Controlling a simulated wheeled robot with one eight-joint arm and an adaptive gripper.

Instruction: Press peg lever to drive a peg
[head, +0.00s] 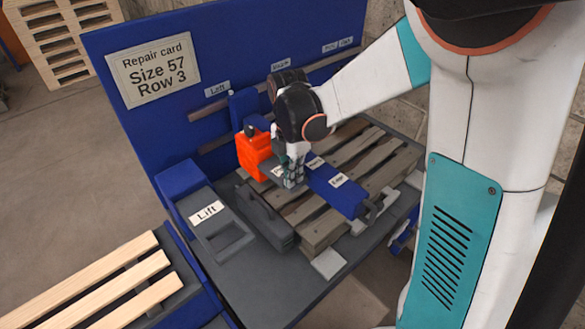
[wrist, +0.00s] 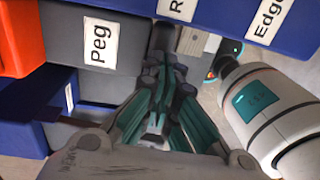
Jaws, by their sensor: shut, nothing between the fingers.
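My gripper (head: 293,182) is shut and empty, pointing down at the tool head beside the orange block. In the wrist view my gripper (wrist: 163,75) has its fingertips together next to a grey block labelled Peg (wrist: 98,45). A dark round-ended bar (wrist: 164,36) shows just beyond the fingertips; I cannot tell whether they touch it or whether it is the peg lever.
A blue beam (head: 338,188) with labels, one reading Edge, crosses a worn wooden pallet (head: 372,150). A Lift panel (head: 214,222) stands left of it. A blue back board (head: 240,50) carries a repair card (head: 153,70) reading Size 57, Row 3. Pale planks (head: 115,285) lie lower left.

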